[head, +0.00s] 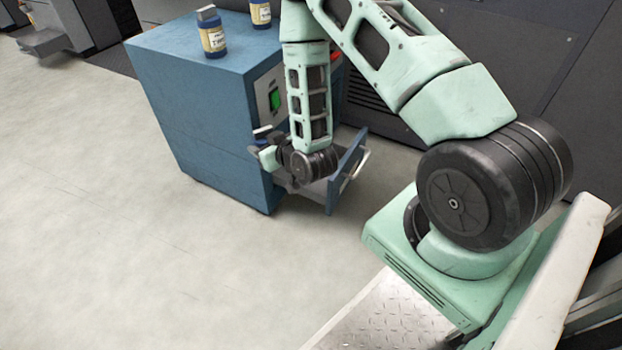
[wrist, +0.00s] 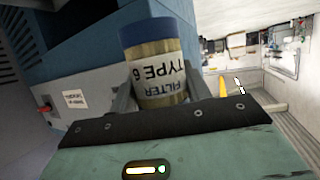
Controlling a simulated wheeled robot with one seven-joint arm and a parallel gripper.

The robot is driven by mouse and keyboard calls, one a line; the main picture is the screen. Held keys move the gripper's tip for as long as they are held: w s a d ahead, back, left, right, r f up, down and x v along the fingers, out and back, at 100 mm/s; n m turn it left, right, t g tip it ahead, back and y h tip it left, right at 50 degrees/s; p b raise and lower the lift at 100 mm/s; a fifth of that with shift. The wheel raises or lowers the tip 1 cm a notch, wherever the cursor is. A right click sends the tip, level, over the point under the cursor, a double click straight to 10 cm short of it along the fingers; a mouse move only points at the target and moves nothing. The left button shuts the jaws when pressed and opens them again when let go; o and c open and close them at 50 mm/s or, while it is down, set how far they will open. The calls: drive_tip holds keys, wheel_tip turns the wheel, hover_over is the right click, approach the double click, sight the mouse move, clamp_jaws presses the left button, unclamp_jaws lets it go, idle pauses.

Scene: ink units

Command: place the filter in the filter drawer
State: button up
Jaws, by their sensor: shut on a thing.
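The filter (wrist: 152,62) is a cylinder with a blue end, a tan body and a white "FILTER TYPE 6" label. My gripper (wrist: 155,88) is shut on it, one finger on each side. In the head view my gripper (head: 266,154) is low beside the blue cabinet's front, near the open drawer; the filter there is small and mostly hidden. The filter drawer (head: 345,172) is pulled out from the lower cabinet, with a pale handle on its front. My arm hides part of its inside. I cannot tell whether the filter is over the drawer or inside it.
The blue cabinet (head: 190,110) carries a blue-and-cream bottle-like container (head: 212,36) and a second one (head: 261,13) on top. A green-lit panel (head: 273,98) is on its front. Dark machines (head: 560,80) stand behind. The floor (head: 110,240) at left is clear.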

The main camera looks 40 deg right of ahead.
wheel_tip(320, 180, down, 3)
drive_tip(key=shift+f+b, duration=0.2)
drive_tip(key=shift+b, duration=0.95)
drive_tip(key=shift+s+a+r+p, duration=0.15)
drive_tip(key=shift+r+p, duration=0.15)
drive_tip(key=shift+p, duration=0.25)
drive_tip(key=shift+f, duration=0.1)
